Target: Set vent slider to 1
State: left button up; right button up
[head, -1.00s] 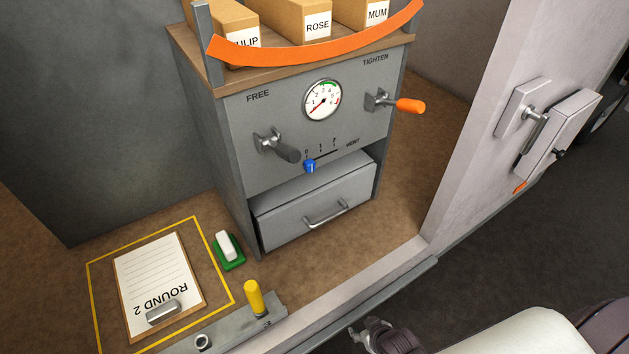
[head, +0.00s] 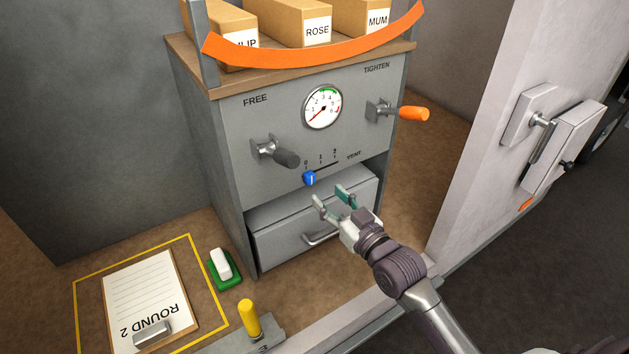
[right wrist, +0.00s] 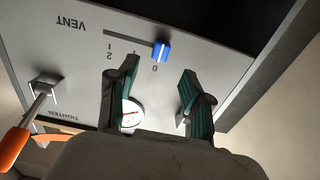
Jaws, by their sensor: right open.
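The vent slider's blue knob (head: 309,178) sits at the left end of its slot, by the 0 mark, on the grey cabinet's front panel (head: 240,130). The marks 0, 1 and 2 run left to right above the slot. In the right wrist view the picture is turned over, and the blue knob (right wrist: 161,50) stands by the 0, beyond my fingers. My right gripper (head: 333,200) is open and empty, in front of the drawer, a little below and right of the knob, apart from it. It also shows in the right wrist view (right wrist: 158,90). My left gripper is out of view.
A grey lever (head: 280,154) is left of the knob and an orange-handled lever (head: 411,113) is at upper right. A gauge (head: 322,107) sits between them. The drawer (head: 290,225) is below.

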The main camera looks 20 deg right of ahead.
aim_at(312, 180)
jog(key=x, duration=0.6)
jog(key=shift+w+a, duration=0.15)
jog(key=shift+w, duration=0.2)
grip_shut()
